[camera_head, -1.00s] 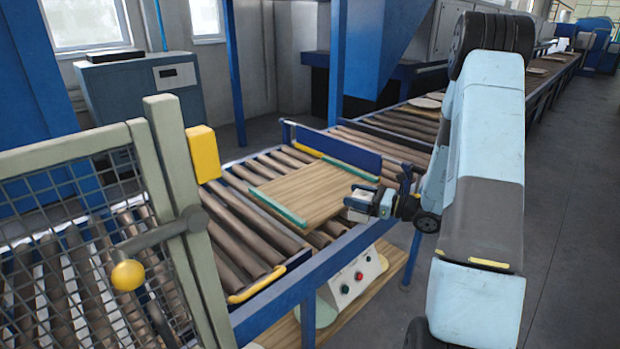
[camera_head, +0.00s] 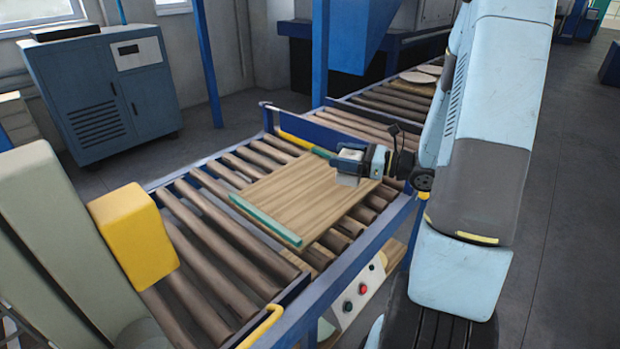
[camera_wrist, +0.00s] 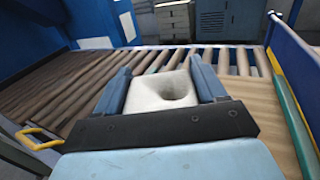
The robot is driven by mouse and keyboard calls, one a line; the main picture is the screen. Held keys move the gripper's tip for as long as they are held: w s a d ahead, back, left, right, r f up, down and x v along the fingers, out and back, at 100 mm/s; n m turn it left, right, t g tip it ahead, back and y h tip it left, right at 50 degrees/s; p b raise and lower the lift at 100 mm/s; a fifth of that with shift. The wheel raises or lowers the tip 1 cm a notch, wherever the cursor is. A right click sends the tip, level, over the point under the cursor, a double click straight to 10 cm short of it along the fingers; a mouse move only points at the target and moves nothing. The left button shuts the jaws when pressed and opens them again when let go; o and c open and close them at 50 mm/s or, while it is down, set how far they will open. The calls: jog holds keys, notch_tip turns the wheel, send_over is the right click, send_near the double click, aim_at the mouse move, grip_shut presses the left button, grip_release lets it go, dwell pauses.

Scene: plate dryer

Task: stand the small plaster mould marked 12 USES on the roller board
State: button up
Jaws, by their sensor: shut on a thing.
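The small plaster mould (camera_wrist: 162,90) is a pale block with a round hollow in its top. It sits between the two blue fingers of my gripper (camera_wrist: 161,82) in the wrist view, and the fingers are shut on its sides. I cannot tell whether the mould touches the board. No 12 USES mark is readable.
The board has a green strip (camera_head: 265,220) along its near left edge and lies on the roller conveyor (camera_head: 215,238). A yellow block (camera_head: 133,234) on a post stands at front left. A control box (camera_head: 356,296) with buttons is below the front rail. Bare board lies left of my gripper.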

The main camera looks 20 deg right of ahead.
jog(key=shift+w+a+f, duration=0.9)
jog(key=shift+w+f, duration=0.8)
jog(key=shift+f, duration=0.3)
jog(key=shift+w+a+f, duration=0.85)
jog(key=shift+w+f, duration=0.85)
jog(key=shift+f, duration=0.25)
jog(key=shift+w+a+f, duration=0.9)
jog(key=shift+w+f, duration=0.8)
jog(key=shift+f, duration=0.3)
jog(key=o, duration=1.3)
